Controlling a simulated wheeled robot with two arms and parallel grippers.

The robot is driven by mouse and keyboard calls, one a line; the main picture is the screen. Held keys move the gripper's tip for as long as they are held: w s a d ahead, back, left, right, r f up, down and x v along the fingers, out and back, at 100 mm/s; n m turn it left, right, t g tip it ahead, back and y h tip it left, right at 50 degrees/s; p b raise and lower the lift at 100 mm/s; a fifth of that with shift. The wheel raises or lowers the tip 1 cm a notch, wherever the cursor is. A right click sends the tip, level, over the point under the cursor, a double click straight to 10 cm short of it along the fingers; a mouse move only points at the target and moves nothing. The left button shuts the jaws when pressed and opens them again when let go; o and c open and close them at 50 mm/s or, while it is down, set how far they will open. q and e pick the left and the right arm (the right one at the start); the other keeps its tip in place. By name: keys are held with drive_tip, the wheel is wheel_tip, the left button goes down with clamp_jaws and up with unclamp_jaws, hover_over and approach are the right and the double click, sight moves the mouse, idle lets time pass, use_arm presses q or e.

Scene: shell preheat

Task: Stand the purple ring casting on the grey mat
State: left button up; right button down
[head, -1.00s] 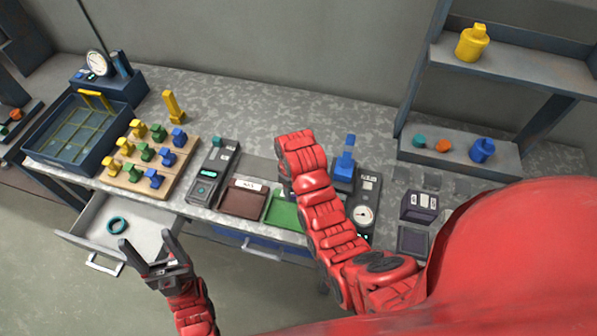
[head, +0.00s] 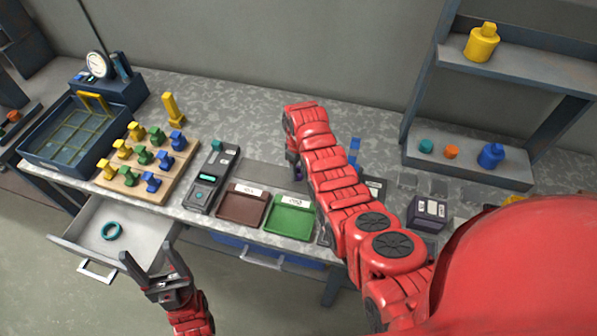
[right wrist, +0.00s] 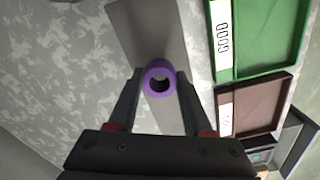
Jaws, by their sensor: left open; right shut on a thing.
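The purple ring casting (right wrist: 159,66) is between the two fingertips of my right gripper (right wrist: 159,80) in the right wrist view, its hole facing the camera. The gripper is shut on it. The grey mat (right wrist: 145,22) is a plain darker strip behind the ring; I cannot tell whether the ring touches it. In the head view the mat (head: 262,174) lies behind the brown and green trays, partly hidden by my right arm. There my right gripper is mostly hidden below the red wrist. My left gripper (head: 148,262) is open and empty, in front of the open drawer.
A brown tray (head: 241,205) and a green tray (head: 290,216) lie at the table's front edge. A dark device (head: 208,180) and a wooden board (head: 140,185) of coloured pegs stand left. The open drawer (head: 85,232) holds a teal ring (head: 111,231). Shelves stand right.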

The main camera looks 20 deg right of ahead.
drive_tip(key=shift+s+f, duration=0.1)
drive_tip(key=shift+f, duration=0.95)
drive_tip(key=shift+f, duration=0.15)
drive_tip(key=shift+c, duration=1.6)
unclamp_jaws()
